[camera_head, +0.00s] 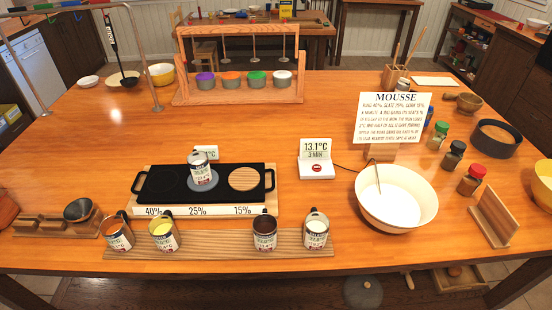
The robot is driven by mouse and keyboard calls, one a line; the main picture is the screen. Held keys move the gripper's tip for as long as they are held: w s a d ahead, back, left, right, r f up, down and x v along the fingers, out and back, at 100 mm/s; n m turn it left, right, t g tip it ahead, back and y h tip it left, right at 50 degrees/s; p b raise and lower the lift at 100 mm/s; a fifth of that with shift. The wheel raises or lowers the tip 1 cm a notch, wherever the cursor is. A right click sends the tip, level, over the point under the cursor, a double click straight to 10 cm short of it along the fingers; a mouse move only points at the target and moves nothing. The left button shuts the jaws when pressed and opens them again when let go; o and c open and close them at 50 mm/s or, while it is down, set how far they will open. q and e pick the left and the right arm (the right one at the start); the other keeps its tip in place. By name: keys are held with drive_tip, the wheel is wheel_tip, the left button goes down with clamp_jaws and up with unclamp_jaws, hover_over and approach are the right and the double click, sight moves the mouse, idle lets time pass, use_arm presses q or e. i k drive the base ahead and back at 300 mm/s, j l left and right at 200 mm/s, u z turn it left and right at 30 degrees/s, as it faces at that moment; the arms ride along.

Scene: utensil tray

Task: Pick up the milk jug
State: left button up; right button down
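Several small metal jugs with printed labels and dark handles stand on the wooden table (330,110). The one with white contents, which looks like the milk jug (316,232), stands upright at the right end of a long wooden board (215,243) near the front edge. A jug with dark contents (265,234) is just left of it. Jugs with yellow-green (164,238) and orange-brown contents (118,236) stand at the board's left. Another jug (202,172) stands on the black tray (165,187). Neither of my grippers is in view.
A large cream bowl (372,218) of white contents with a stick stands right of the milk jug. A temperature display (316,160) and the MOUSSE sign (387,115) stand behind. A wooden stand (495,218) is farther right.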

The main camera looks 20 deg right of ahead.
sight(199, 167)
drive_tip(key=j+z, duration=0.55)
drive_tip(key=z, duration=0.2)
drive_tip(key=k+j+z, duration=0.1)
drive_tip(key=j+z, duration=0.15)
drive_tip(key=z, duration=0.15)
drive_tip(key=k+j+z, duration=0.1)
drive_tip(key=j+z, duration=0.25)
drive_tip(key=l, duration=0.1)
